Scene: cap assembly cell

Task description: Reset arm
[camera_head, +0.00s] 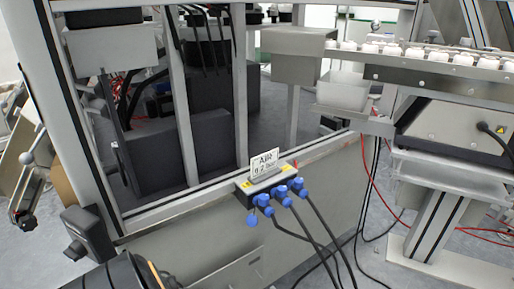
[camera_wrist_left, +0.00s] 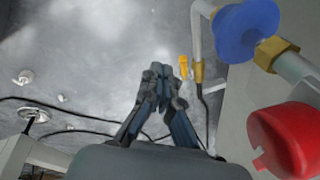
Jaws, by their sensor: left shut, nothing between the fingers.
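My left gripper (camera_wrist_left: 164,78) shows in the left wrist view, pointing away from the camera. Its dark fingers are closed together at the tips, with nothing held between them. I cannot make out the left gripper in the head view; a dark rounded part of my own body shows at the bottom left there. My right gripper is in neither view.
The wrist view shows a blue round knob (camera_wrist_left: 246,30), a red knob (camera_wrist_left: 285,139) and a small yellow part (camera_wrist_left: 184,67) near the fingertips. The head view shows a framed machine, an AIR sign (camera_head: 264,163), blue connectors (camera_head: 282,194) with hoses, and a conveyor (camera_head: 440,75) carrying white caps.

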